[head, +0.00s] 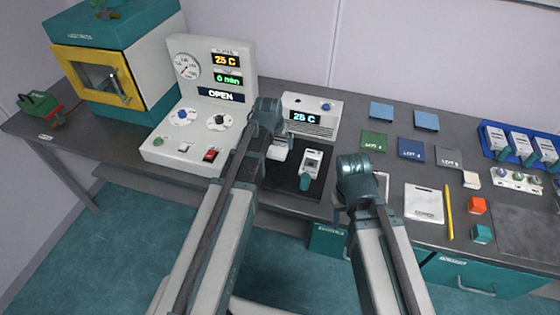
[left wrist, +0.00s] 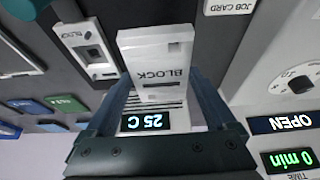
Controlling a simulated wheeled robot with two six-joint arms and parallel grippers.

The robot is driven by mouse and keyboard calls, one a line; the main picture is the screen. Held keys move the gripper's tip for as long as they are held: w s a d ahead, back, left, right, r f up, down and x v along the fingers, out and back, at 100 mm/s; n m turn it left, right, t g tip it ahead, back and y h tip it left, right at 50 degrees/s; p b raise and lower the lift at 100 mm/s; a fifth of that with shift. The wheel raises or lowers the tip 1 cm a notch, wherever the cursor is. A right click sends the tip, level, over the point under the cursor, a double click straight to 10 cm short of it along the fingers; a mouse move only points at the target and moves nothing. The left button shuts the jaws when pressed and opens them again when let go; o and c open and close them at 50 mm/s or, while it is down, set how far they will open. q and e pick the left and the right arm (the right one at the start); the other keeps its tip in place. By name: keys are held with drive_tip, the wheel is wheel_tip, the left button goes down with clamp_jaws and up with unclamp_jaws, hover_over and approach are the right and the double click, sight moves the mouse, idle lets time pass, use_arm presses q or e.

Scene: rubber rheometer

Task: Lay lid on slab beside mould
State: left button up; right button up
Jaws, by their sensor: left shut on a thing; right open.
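The white lid marked BLOCK (left wrist: 155,60) is held between the fingers of my left gripper (left wrist: 158,92). In the head view the lid (head: 278,154) is over the left part of the dark slab (head: 288,184), under my left gripper (head: 272,140). Whether it touches the slab is unclear. The white mould (head: 311,164), with a slot and a green-grey handle, sits on the slab to the right of the lid. It also shows in the left wrist view (left wrist: 89,48), apart from the lid. My right gripper (head: 357,190) is open over the bench; its fingers are mostly hidden.
A white unit reading 25 C (head: 312,118) stands behind the slab. The control console (head: 190,150) reading OPEN is to the left, beside the yellow-doored oven (head: 97,75). Coloured mats, a white card (head: 423,203) and a yellow pencil (head: 448,212) lie to the right.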

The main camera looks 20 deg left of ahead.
sight(278, 162)
use_arm(q)
drive_tip(key=shift+f+b, duration=2.7)
drive_tip(key=shift+f, duration=0.6)
drive_tip(key=shift+f, duration=0.2)
drive_tip(key=o, duration=1.4)
drive_tip(key=shift+r, duration=0.15)
